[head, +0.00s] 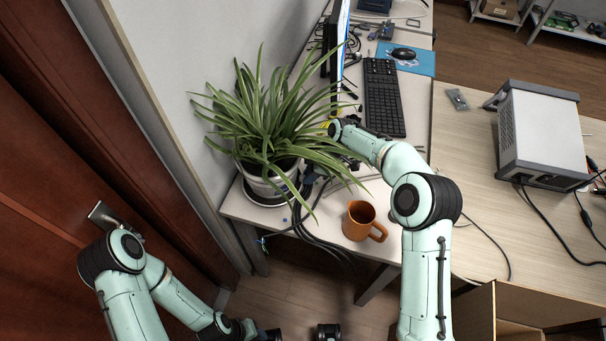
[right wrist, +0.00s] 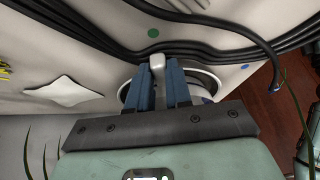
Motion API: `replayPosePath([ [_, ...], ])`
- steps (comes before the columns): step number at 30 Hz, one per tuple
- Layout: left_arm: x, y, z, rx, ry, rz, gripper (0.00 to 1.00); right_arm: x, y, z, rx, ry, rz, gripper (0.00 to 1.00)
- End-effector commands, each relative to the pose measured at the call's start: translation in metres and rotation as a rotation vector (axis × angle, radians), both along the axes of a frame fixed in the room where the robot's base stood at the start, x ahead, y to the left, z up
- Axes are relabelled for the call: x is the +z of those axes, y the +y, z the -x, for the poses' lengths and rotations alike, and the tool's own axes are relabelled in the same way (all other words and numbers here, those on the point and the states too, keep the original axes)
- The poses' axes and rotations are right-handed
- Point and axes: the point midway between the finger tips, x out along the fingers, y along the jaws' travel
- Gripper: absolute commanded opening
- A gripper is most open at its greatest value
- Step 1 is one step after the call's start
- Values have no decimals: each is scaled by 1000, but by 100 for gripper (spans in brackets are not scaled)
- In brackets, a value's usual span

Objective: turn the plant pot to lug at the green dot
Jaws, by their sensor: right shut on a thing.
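The plant pot (head: 262,182) is white and holds a spiky green plant (head: 265,120). It stands on a dark saucer at the desk's near left corner. In the right wrist view, my right gripper (right wrist: 160,70) has its blue fingers closed on the pot's white lug (right wrist: 157,62). The green dot (right wrist: 153,33) is on the pale desktop, a short way beyond the lug, across black cables. In the head view, leaves mostly hide the right gripper. My left arm is low at left; its gripper is at the bottom edge, not clear.
Black cables (right wrist: 230,42) run close past the pot. A blue dot (right wrist: 245,66) is on the desktop. An orange mug (head: 359,220) stands right of the pot, near my right arm. A keyboard (head: 384,98) and monitor are behind. A wall is close at left.

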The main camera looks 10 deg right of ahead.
Motion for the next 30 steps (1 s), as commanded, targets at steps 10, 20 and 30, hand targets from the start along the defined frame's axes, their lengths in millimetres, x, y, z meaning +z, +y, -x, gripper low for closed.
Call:
replayPosePath([
  [10,1,0,0,0,0,0,43,0,-5,-2,12,-7,4,0],
  [20,1,0,0,0,0,0,43,0,-4,-1,10,-6,3,45],
  [30,1,0,0,0,0,0,43,10,-8,0,8,-4,1,45],
])
